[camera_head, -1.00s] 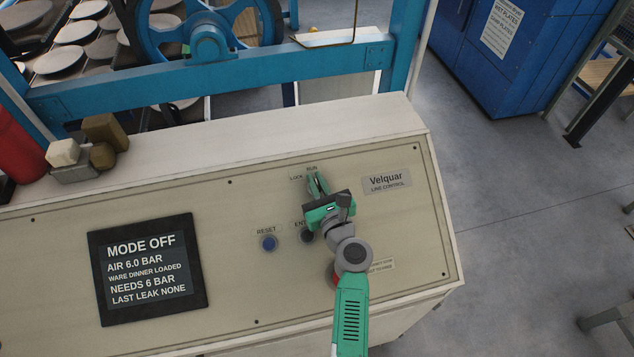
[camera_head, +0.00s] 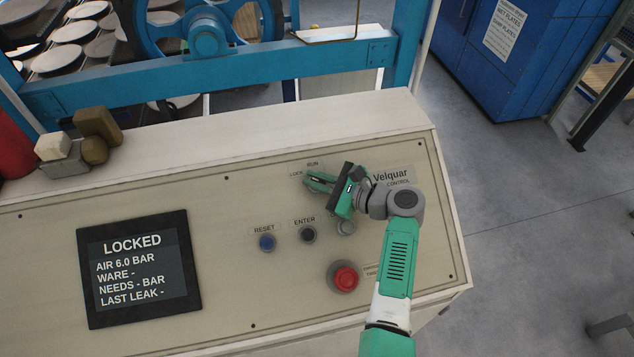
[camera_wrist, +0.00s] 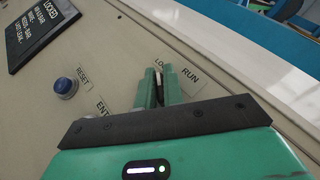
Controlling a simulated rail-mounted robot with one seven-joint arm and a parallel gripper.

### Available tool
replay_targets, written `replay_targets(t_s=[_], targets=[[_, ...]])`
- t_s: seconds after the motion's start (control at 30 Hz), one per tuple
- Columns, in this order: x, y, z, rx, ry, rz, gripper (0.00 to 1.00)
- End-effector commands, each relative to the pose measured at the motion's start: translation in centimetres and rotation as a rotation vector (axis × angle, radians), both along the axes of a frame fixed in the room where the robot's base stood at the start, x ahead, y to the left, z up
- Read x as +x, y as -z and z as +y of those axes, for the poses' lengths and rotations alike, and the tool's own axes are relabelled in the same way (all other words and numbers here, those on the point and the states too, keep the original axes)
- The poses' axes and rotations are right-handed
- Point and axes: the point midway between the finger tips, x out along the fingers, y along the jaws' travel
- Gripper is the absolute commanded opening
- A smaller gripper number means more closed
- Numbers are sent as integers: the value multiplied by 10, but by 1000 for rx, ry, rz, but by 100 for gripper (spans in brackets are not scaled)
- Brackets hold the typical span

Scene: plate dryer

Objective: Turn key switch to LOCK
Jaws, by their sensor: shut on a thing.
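My gripper (camera_head: 311,181), green with a dark plate behind its fingers, is at the upper part of the control panel (camera_head: 225,205), beside the printed LOCK and RUN labels. Its fingers are shut on the key switch, which they mostly hide; a small pale sliver shows between the fingertips in the wrist view (camera_wrist: 159,78). The gripper lies turned sideways, its fingers pointing left toward the LOCK label (camera_head: 296,174). The RUN label (camera_head: 313,164) is just above the fingers. The display screen (camera_head: 137,267) reads LOCKED, AIR 6.0 BAR.
A blue RESET button (camera_head: 267,243) and a dark ENTER button (camera_head: 308,235) sit below and left of my gripper. A red mushroom button (camera_head: 345,278) is below it. Several blocks (camera_head: 80,145) stand on the ledge at left. A blue frame (camera_head: 240,75) rises behind the panel.

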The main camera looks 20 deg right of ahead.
Motion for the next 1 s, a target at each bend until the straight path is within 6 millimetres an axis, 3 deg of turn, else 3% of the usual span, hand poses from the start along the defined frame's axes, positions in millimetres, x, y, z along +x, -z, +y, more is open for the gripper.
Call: replay_targets(t_s=[0.8, 0.83, 0.9, 1.0], targets=[[0, 0, 1, -52, -89, 8, 0], [0, 0, 1, -52, -89, 8, 15], [0, 0, 1, -52, -89, 8, 29], [0, 0, 1, -51, -89, 8, 31]])
